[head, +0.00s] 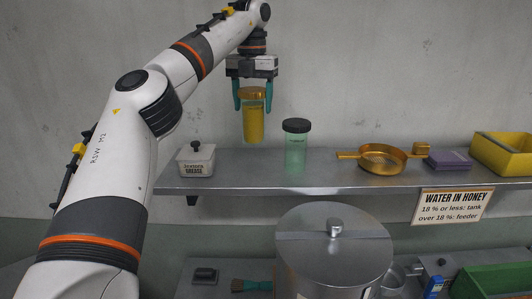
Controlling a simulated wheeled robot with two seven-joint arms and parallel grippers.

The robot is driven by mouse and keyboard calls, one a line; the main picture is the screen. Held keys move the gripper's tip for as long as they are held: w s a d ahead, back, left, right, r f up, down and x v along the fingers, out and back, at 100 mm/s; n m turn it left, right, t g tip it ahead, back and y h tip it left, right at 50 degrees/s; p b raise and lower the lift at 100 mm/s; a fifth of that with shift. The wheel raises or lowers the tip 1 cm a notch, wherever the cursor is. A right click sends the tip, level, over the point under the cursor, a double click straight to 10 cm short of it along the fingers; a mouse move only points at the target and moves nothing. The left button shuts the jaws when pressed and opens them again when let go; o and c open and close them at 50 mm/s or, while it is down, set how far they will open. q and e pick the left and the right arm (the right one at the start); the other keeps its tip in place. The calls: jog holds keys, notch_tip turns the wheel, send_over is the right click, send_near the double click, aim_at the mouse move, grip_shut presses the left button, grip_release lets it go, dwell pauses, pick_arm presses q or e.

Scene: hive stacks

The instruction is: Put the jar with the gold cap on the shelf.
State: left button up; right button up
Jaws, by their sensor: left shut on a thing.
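The jar with the gold cap (253,122) is upright, with yellow contents. My left gripper (253,96) points down with its teal fingers on both sides of the gold cap, shut on it. The jar's bottom is at about the height of the back of the shelf (330,177) in the head view; I cannot tell whether it touches the shelf. My right gripper is not in view.
On the shelf stand a white grease box (196,160), a green jar with a dark cap (296,145), a gold strainer (382,158), a purple block (449,160) and a yellow bin (503,153). A large steel tank (334,255) stands below.

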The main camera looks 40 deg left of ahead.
aim_at(248, 142)
pick_arm(q)
jog(key=f, duration=0.2)
jog(key=s+f, duration=0.1)
jog(key=f, duration=0.1)
jog(key=s+f, duration=0.1)
jog(key=f, duration=0.1)
jog(key=shift+s, duration=0.1)
jog(key=shift+w+f+p, duration=0.2)
jog(key=shift+f+p, duration=0.05)
jog(key=shift+f, duration=0.25)
jog(key=shift+w+f+p, duration=0.15)
jog(key=shift+f+p, duration=0.05)
jog(key=shift+f, duration=0.3)
jog(key=shift+s+f, duration=0.1)
jog(key=shift+s, duration=0.3)
jog(key=o, duration=1.6)
jog(key=shift+w+f, duration=0.1)
jog(key=shift+o, duration=0.7)
jog(key=shift+d, duration=0.1)
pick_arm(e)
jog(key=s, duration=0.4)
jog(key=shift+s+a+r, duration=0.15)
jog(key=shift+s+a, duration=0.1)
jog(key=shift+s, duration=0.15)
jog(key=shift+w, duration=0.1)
